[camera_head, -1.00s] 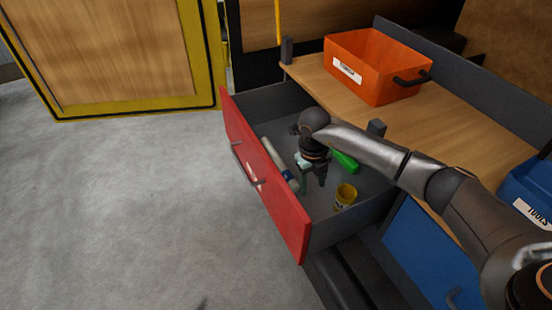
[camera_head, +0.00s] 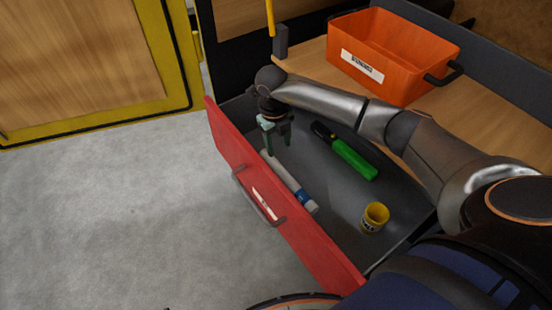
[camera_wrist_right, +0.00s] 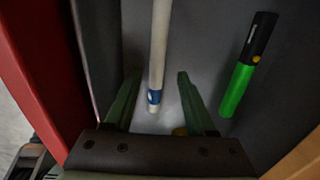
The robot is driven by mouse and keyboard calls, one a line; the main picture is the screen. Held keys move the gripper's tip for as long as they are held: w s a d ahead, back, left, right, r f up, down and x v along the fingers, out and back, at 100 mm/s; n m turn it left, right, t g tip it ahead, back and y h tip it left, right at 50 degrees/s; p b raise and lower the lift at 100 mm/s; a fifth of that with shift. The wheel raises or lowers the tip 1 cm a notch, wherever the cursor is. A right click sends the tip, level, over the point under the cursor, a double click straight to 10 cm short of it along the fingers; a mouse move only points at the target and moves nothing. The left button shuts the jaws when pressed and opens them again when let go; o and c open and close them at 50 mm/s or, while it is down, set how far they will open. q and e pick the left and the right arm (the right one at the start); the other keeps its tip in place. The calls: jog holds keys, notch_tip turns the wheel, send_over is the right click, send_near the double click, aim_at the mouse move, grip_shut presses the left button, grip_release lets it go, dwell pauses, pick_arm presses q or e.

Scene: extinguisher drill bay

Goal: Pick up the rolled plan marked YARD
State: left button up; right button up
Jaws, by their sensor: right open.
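The rolled plan (camera_head: 290,180) is a thin white tube with a blue band near one end, lying in the open drawer along its red front. No YARD marking is readable on it. My right gripper (camera_head: 278,146) is open and empty, pointing down over the far end of the roll. In the right wrist view the roll (camera_wrist_right: 160,40) runs between the two spread fingers of the right gripper (camera_wrist_right: 158,78), with its blue-banded end near the palm side. Whether the fingers touch it cannot be told. My left gripper is not in view.
The drawer (camera_head: 330,215) also holds a green and black marker-like object (camera_head: 352,160) and a yellow cup-like tub (camera_head: 375,217). Its red front (camera_head: 235,160) stands close beside the roll. An orange bin (camera_head: 395,60) sits on the wooden worktop (camera_head: 310,55).

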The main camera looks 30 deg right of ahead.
jog(key=b, duration=0.6)
send_over(281, 170)
notch_tip(281, 170, down, 7)
jog(key=shift+w+a+f, duration=0.1)
jog(key=shift+a+f, duration=0.05)
jog(key=shift+f, duration=0.3)
notch_tip(281, 170, down, 4)
jog(key=b, duration=0.3)
jog(key=shift+f+b, duration=0.15)
jog(key=shift+b, duration=0.25)
jog(key=shift+f, duration=0.15)
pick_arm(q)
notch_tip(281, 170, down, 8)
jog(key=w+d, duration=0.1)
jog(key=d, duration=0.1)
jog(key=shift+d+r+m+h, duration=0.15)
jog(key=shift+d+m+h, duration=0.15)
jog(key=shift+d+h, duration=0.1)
pick_arm(e)
grip_shut()
